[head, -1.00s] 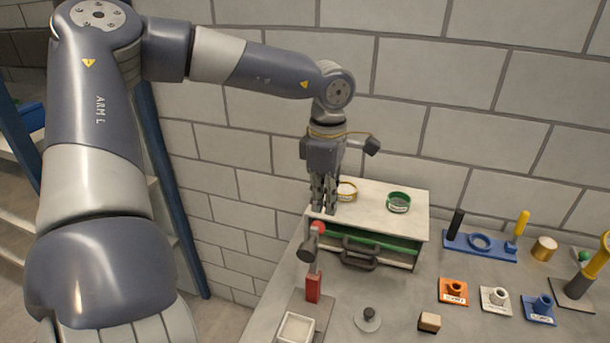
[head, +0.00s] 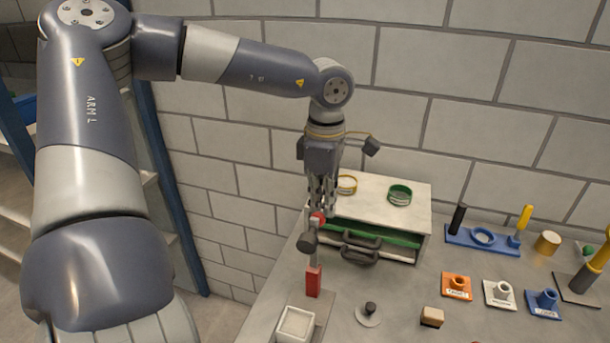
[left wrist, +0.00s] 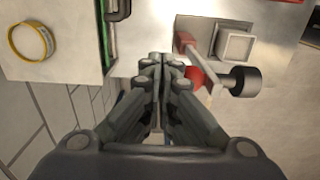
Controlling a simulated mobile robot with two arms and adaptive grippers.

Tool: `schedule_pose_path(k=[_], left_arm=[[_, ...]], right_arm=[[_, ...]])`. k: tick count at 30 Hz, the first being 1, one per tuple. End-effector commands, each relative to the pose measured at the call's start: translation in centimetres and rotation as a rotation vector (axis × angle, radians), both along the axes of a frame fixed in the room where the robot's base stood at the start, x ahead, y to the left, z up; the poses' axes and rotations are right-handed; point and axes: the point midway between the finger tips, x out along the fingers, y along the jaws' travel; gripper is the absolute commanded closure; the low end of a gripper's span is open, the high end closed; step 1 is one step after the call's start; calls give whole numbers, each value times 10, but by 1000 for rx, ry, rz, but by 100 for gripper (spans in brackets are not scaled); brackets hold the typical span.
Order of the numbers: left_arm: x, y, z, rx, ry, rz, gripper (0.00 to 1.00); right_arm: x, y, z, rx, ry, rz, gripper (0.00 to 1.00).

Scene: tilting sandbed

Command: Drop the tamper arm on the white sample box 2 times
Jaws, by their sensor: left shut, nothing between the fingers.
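The tamper arm is a grey lever with a dark cylindrical weight (head: 308,243), a red knob (head: 319,218) at its raised end and a red block (head: 314,282) at its base. It stands raised behind the white sample box (head: 296,324), an open square box at the bottom of the head view. The left wrist view shows the box (left wrist: 235,46), the weight (left wrist: 245,81) and the knob (left wrist: 197,77). My left gripper (head: 318,208) is shut and empty, pointing down just by the knob. I cannot tell whether it touches. My right gripper is out of view.
A cream cabinet (head: 415,205) with a dark-handled drawer stands close behind, with yellow (head: 347,184) and green (head: 399,195) rings on top. A grey knobbed disc (head: 369,313) and a small wooden block (head: 432,317) lie right of the sample box.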

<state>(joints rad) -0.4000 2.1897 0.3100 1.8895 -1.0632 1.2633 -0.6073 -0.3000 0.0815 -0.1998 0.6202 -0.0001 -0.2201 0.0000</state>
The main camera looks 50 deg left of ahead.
Motion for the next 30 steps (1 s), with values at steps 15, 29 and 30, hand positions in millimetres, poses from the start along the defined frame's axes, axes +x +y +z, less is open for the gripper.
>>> schedule_pose_path(k=[15, 29, 30], left_arm=[[-23, -13, -1, -1, 0, -1, 100], [-43, -24, -1, 0, 0, 0, 100], [-45, -25, -1, 0, 1, 0, 100]], right_arm=[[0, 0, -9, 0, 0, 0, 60], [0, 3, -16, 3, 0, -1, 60], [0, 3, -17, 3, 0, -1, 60]])
